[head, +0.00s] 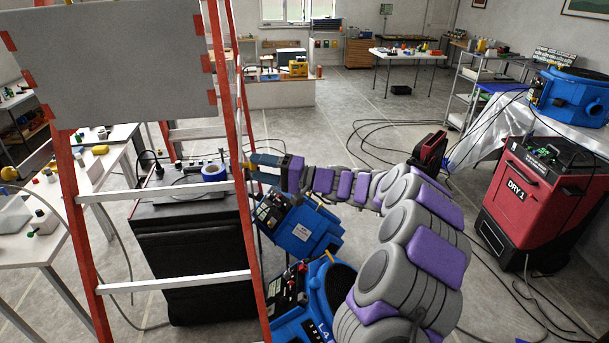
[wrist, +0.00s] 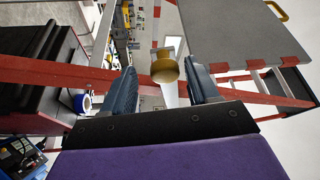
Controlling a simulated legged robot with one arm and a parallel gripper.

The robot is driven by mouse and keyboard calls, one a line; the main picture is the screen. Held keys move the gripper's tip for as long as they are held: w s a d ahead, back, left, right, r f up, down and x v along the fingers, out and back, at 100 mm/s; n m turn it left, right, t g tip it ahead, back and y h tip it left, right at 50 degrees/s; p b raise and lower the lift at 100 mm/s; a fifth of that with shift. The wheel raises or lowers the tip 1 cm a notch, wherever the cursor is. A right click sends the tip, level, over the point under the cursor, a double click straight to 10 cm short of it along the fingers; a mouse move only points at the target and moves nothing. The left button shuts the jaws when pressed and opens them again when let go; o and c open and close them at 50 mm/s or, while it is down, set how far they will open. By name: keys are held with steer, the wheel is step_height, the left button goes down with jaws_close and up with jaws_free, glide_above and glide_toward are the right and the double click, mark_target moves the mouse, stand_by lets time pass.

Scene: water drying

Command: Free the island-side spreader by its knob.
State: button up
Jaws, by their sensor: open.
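The stepladder has orange-red rails (head: 88,235) and pale rungs, and stands at the left of the head view; its rails also cross the wrist view (wrist: 60,74). A brass-yellow knob (wrist: 165,66) shows between the two blue fingers of my gripper (wrist: 161,76) in the wrist view. The fingers are apart with a gap on each side of the knob. I cannot tell whether the knob is fully within their reach. In the head view my gripper (head: 262,163) is beside the ladder's right rail.
A dark cabinet (head: 195,265) with a blue tape roll (head: 214,174) on it stands behind the ladder. Blue machines (head: 305,235) stand below my arm. A grey board (head: 115,60) hangs on the ladder. Cables lie on the floor; a red DRY 1 unit (head: 530,200) stands right.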

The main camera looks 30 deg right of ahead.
steer(key=w+d+p+v, duration=0.1)
steer(key=v, duration=1.5)
steer(key=shift+f, duration=0.3)
steer(key=shift+w, duration=0.2)
